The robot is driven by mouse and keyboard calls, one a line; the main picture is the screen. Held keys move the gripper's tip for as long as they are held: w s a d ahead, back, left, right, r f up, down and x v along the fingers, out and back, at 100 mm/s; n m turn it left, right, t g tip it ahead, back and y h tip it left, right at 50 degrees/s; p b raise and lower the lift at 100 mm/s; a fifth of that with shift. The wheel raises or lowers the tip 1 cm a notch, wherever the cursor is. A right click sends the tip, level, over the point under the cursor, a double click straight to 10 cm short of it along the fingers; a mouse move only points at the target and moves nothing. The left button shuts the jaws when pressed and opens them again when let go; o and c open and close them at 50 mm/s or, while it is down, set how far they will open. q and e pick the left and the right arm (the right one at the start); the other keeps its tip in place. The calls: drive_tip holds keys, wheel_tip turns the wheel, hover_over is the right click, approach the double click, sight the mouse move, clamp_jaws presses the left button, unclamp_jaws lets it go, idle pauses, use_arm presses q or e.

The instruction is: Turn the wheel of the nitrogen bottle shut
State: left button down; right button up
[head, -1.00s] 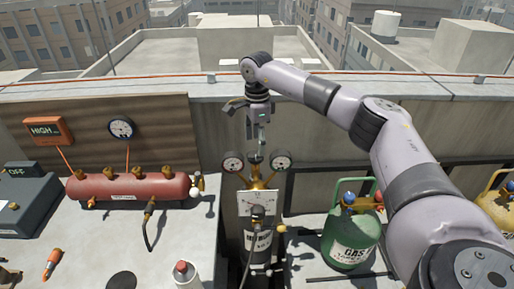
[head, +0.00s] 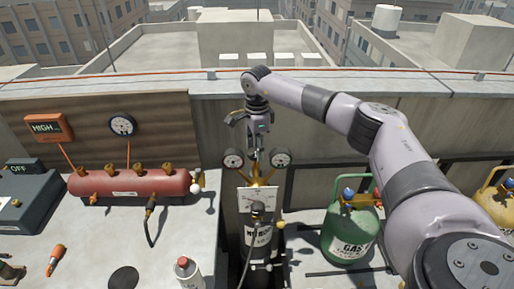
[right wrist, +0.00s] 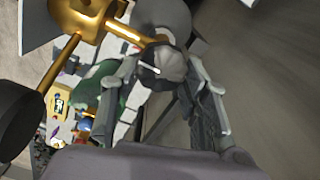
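The nitrogen bottle (head: 248,238) stands upright and dark in the middle of the head view, its label partly covered by a hose. A brass regulator with two round gauges (head: 233,159) sits at its top. My right gripper (head: 257,153) points down just behind and above the gauges. In the right wrist view, a grey round knob, seemingly the bottle's wheel (right wrist: 172,65), shows between the tips of my right gripper (right wrist: 164,72). The fingers are apart, and I see no clear grip on it. The head view hides the wheel. My left gripper is out of view.
A red manifold (head: 130,182) lies on the bench at the left, with a spray can (head: 188,273) in front. A green gas bottle (head: 350,235) stands right of the nitrogen bottle, below my right arm. A parapet wall (head: 410,95) runs behind.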

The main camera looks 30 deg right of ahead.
drive_tip(key=c, duration=0.5)
drive_tip(key=shift+c, duration=0.2)
